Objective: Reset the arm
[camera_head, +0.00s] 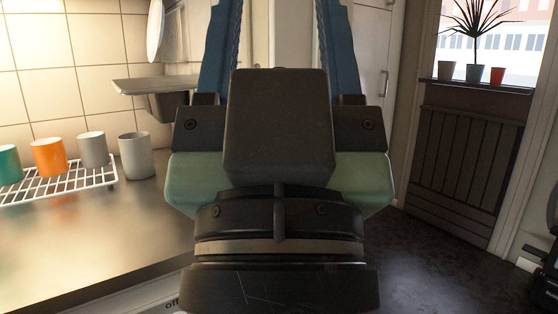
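My gripper (280,30) fills the middle of the head view, close to the camera, with its dark body and green sides below. Its two blue fingers point up the picture and stand well apart, so it is open. The fingertips are cut off by the top edge. I see nothing between the visible parts of the fingers. My wrist runs down to the bottom edge and hides what lies behind it.
A metal counter (95,245) is at left. On its white wire rack (100,181) stand a teal cup (8,163) and an orange cup (48,157); grey cups (136,156) are beside them.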

